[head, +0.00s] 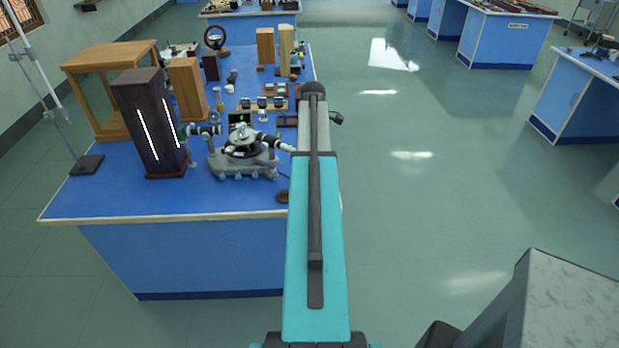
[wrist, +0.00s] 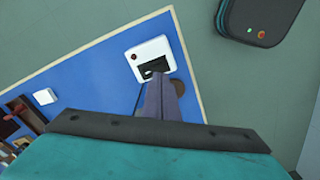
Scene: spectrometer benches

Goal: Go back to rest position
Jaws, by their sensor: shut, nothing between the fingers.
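My gripper (wrist: 160,88) shows in the wrist view as dark, narrow fingers that are shut with nothing between them. They point over the blue bench top, and their tips overlap the lower part of a white box (wrist: 139,49) with a red light and a dark panel. The gap between tips and box cannot be told. In the head view my turquoise arm stretches forward along the right edge of the blue bench (head: 110,200). The gripper itself cannot be made out there.
A spectrometer (head: 243,158) stands left of my arm. A stand (head: 86,164) is at the left. Open floor (head: 420,190) lies right of the bench.

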